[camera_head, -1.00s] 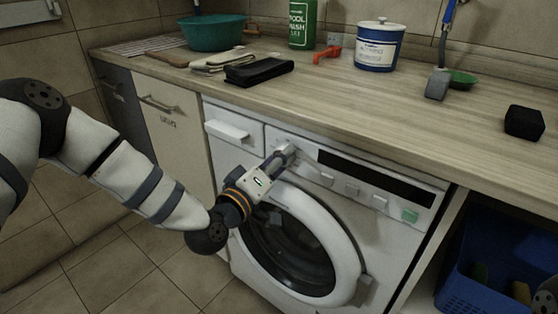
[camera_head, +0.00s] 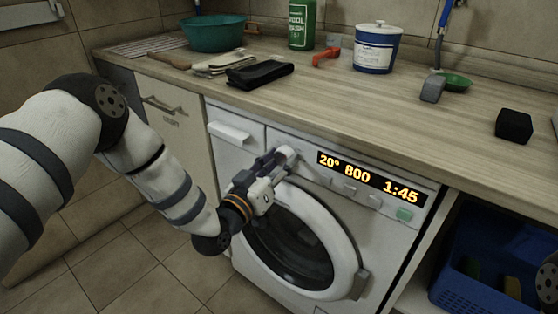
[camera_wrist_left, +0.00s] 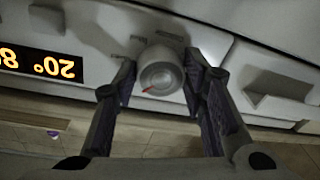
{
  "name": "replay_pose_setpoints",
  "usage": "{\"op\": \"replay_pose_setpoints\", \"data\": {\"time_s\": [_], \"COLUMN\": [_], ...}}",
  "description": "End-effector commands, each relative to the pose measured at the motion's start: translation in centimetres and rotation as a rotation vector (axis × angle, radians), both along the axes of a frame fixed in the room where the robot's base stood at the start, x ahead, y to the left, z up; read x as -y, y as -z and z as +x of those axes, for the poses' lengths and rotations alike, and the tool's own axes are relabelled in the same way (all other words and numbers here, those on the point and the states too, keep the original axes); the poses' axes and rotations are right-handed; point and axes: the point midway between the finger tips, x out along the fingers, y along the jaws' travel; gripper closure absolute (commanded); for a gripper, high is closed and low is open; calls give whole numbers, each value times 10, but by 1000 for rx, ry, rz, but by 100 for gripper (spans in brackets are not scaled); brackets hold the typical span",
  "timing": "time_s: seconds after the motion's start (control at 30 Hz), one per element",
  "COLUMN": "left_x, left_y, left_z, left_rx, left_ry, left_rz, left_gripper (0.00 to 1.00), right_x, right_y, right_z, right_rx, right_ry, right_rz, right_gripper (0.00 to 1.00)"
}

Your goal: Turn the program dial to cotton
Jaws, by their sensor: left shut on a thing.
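The program dial (camera_head: 288,153) is a pale round knob on the washing machine's front panel, left of the display, partly hidden by my gripper. In the left wrist view the dial (camera_wrist_left: 160,72) shows a red pointer mark on its face; small labels beside it are too faint to read. My left gripper (camera_head: 280,160) is shut on the dial, with one finger on each side of it. The display (camera_head: 368,178) is lit and reads "20° 800 1:45"; it shows upside down in the left wrist view (camera_wrist_left: 40,62). My right gripper is not in view.
The washing machine's round door (camera_head: 300,240) is closed below my gripper. The worktop (camera_head: 350,110) overhangs just above the panel. Several buttons lie right of the dial, ending in a green one (camera_head: 404,214). A blue crate (camera_head: 480,260) stands at lower right.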

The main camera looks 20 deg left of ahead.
Motion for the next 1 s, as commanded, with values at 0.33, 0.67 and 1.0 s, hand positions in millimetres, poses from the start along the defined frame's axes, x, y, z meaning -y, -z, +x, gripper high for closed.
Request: {"op": "replay_pose_setpoints", "data": {"time_s": [0.33, 0.67, 1.0], "left_x": [0, 0, 0], "left_y": [1, 2, 1], "left_z": [0, 0, 0], "left_rx": [27, 28, 29], "left_ry": [1, 2, 1], "left_rz": [81, 86, 86], "left_gripper": [90, 90, 41], "right_x": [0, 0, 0], "right_y": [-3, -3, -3], "right_z": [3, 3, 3], "right_rx": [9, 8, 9], "right_ry": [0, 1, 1], "right_rz": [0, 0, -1], "right_gripper": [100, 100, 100]}}
